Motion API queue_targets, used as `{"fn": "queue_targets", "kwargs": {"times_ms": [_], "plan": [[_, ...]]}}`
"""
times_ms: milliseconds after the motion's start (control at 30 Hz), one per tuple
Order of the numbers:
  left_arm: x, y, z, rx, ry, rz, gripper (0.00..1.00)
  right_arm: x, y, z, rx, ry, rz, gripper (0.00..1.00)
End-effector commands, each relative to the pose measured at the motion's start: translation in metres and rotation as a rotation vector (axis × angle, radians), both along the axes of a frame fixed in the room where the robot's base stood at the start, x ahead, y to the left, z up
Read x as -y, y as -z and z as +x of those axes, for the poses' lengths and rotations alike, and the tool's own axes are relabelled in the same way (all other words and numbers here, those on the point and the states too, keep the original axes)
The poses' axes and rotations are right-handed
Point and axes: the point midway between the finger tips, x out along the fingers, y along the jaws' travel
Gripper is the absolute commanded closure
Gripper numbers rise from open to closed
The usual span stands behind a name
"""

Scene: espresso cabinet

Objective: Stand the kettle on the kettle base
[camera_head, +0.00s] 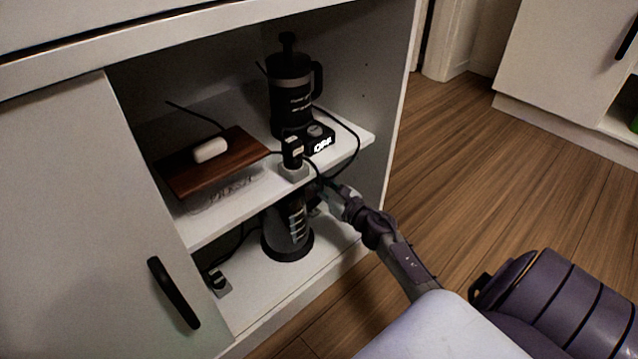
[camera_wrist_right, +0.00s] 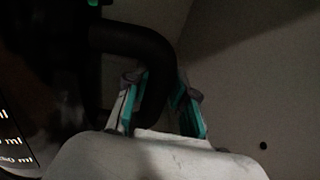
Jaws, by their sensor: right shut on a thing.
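The kettle (camera_head: 288,228), dark with a greyish see-through body and white volume marks, is on the lower shelf of the cabinet. It looks upright, over a dark round foot (camera_head: 287,250); I cannot tell whether that foot is the kettle base or part of the kettle. The upper shelf hides the kettle's top. My right gripper (camera_head: 318,196) reaches in from the right. In the right wrist view its teal-lined fingers (camera_wrist_right: 160,105) are shut around the kettle's black handle (camera_wrist_right: 155,60), with the kettle body (camera_wrist_right: 30,90) at the left. My left gripper is not in view.
The upper shelf (camera_head: 215,222) overhangs the kettle and carries a black French press (camera_head: 290,95), a small scale-like device (camera_head: 320,138) and a wooden-lidded box (camera_head: 225,165). A plug and socket (camera_head: 217,282) lie left on the lower shelf. The cabinet's right wall (camera_head: 400,95) is near my arm.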

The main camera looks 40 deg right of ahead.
Motion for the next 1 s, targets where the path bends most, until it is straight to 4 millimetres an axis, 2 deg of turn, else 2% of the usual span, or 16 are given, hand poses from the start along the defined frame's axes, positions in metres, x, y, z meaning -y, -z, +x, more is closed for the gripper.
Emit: {"fn": "queue_targets", "kwargs": {"times_ms": [33,1000], "plan": [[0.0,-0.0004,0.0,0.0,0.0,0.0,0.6,0.0002,-0.005,0.0013,0.009,0.0,0.006,1.0],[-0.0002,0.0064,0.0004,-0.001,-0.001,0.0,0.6,0.0,-0.0004,0.0013,0.009,0.0,0.006,1.0]]}}
